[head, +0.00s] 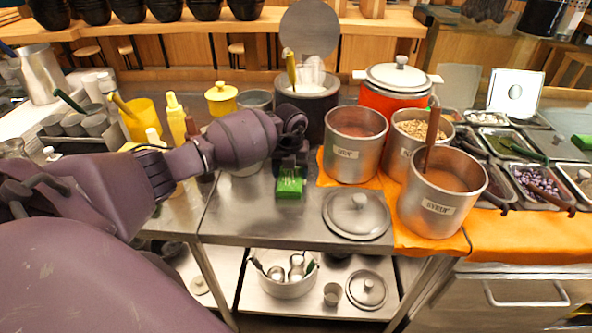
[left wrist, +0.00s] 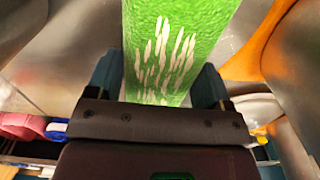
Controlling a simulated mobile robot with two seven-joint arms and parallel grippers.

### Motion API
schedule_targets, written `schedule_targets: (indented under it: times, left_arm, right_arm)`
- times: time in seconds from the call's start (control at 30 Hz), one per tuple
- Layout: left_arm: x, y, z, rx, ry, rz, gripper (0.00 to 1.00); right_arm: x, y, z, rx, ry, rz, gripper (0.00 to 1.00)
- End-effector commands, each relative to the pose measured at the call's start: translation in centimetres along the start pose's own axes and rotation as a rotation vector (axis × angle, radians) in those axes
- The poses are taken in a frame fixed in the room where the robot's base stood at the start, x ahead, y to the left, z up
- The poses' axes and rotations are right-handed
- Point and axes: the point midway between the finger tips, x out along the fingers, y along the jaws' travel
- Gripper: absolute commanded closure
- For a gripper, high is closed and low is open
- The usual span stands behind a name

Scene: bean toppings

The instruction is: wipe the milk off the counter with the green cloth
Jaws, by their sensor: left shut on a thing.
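The green cloth (head: 289,186) is in my left gripper (head: 290,168), just above or on the bare steel counter (head: 245,215), left of the metal pots. In the left wrist view the cloth (left wrist: 185,30) is bright green with white streaks and sits between the two fingers of the left gripper (left wrist: 163,85), which are shut on it. I cannot tell whether the cloth touches the counter. I cannot make out any milk on the counter; the arm and cloth hide part of it. My right gripper is not in view.
Metal pots (head: 350,165) and (head: 436,208) stand on an orange cloth (head: 400,240) close to the right. A steel lid (head: 357,216) lies in front. A dark pot (head: 312,100) is behind the gripper. Yellow bottles (head: 176,120) stand left. Topping trays (head: 540,182) are far right.

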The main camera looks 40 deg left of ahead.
Motion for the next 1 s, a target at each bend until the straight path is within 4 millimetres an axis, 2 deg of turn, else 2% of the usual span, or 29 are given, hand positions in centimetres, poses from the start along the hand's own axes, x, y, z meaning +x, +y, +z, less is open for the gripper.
schedule_targets:
  times: [0.4,1.0]
  left_arm:
    - [0.3,0.0,-0.1,0.0,0.003,0.004,0.45]
    - [0.3,-3.4,-0.1,0.001,0.004,0.002,0.45]
  right_arm:
    - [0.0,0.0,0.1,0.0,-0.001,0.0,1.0]
    - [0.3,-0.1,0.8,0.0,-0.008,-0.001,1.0]
